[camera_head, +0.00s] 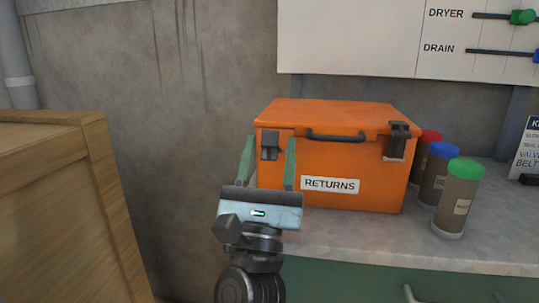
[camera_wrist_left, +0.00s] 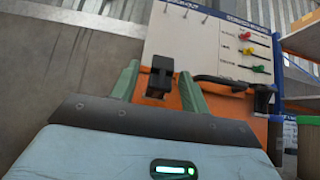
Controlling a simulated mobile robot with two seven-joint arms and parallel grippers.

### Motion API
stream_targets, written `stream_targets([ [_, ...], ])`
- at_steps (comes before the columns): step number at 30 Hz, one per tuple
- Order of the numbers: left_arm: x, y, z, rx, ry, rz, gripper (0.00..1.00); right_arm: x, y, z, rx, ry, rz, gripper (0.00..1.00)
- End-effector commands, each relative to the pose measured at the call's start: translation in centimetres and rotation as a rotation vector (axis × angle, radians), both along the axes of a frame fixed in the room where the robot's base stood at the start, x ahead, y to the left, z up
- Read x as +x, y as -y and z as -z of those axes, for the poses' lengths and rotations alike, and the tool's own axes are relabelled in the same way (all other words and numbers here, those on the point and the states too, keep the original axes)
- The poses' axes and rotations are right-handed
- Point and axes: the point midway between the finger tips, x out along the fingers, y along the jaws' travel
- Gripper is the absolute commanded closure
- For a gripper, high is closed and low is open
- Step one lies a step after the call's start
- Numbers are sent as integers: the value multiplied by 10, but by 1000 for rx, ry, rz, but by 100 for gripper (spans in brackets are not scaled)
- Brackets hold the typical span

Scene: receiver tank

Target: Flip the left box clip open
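The orange box (camera_head: 345,165) labelled RETURNS stands on the counter with its lid down. Its left clip (camera_head: 269,146) is a dark latch on the front near the left corner; it also shows in the left wrist view (camera_wrist_left: 160,77). My left gripper (camera_head: 270,148) is open in front of the box, with one green finger on each side of the left clip. Whether the fingers touch the clip I cannot tell. The right clip (camera_head: 397,141) is on the front near the right corner. My right gripper is not in view.
A dark handle (camera_head: 336,137) is on the box front between the clips. Canisters with red (camera_head: 430,136), blue (camera_head: 441,150) and green (camera_head: 466,168) caps stand right of the box. A wooden crate (camera_head: 55,190) is at the left. A white board (camera_head: 350,40) hangs behind.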

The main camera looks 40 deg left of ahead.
Motion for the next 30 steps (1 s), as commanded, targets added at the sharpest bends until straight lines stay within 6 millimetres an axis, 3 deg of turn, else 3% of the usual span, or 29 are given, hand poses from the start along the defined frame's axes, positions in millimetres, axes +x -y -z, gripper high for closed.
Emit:
stream_targets([
  [8,-1,1,2,0,-2,1,55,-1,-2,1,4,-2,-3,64],
  [21,-33,21,49,0,-6,1,55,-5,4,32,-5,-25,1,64],
  [30,-45,27,59,-1,-1,0,55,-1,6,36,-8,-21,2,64],
])
